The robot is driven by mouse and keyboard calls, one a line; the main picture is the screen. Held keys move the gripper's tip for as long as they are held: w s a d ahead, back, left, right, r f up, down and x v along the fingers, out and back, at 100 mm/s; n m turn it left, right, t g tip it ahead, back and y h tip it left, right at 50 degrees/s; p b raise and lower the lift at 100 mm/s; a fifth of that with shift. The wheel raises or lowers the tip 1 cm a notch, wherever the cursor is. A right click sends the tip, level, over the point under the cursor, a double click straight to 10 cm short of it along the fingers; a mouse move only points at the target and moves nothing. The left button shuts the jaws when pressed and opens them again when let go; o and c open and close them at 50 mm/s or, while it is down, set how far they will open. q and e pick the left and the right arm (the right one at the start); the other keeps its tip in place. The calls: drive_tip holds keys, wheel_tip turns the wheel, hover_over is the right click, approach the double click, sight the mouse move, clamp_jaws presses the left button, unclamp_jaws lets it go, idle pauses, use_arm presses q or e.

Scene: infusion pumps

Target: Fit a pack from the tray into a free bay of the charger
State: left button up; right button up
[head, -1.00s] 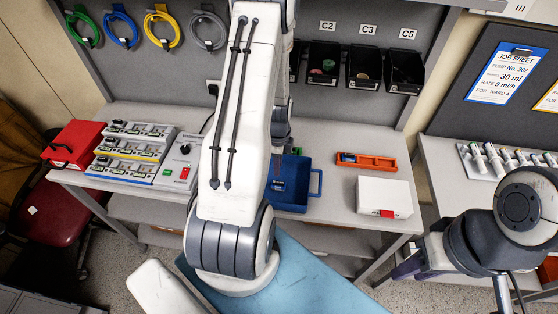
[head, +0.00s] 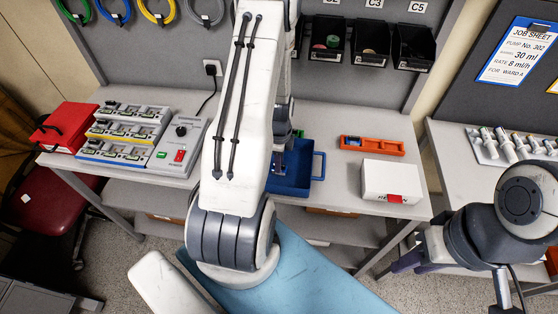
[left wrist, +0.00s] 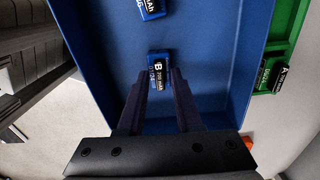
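A blue tray (head: 291,182) stands on the bench, partly hidden behind my left arm. In the left wrist view, a blue pack marked B (left wrist: 159,70) lies on the floor of the tray (left wrist: 215,60), and a second blue pack (left wrist: 151,8) lies farther in, cut off by the frame. My left gripper (left wrist: 163,76) is open over the tray, its fingertips on either side of pack B's near end. The charger (head: 125,133), with stepped rows of bays, stands at the left; which bays are free is too small to tell. My right gripper (head: 408,262) is low at the right, its fingers unclear.
A green tray (left wrist: 288,30) with a pack marked A (left wrist: 273,77) lies beside the blue tray. An orange tray (head: 372,146) and a white box (head: 391,181) stand to the right. A red case (head: 66,128) stands left of the charger. Black bins (head: 369,45) hang above.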

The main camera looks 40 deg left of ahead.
use_arm(q)
clamp_jaws()
drive_tip(key=shift+r+p, duration=3.15)
drive_tip(key=shift+r, duration=0.85)
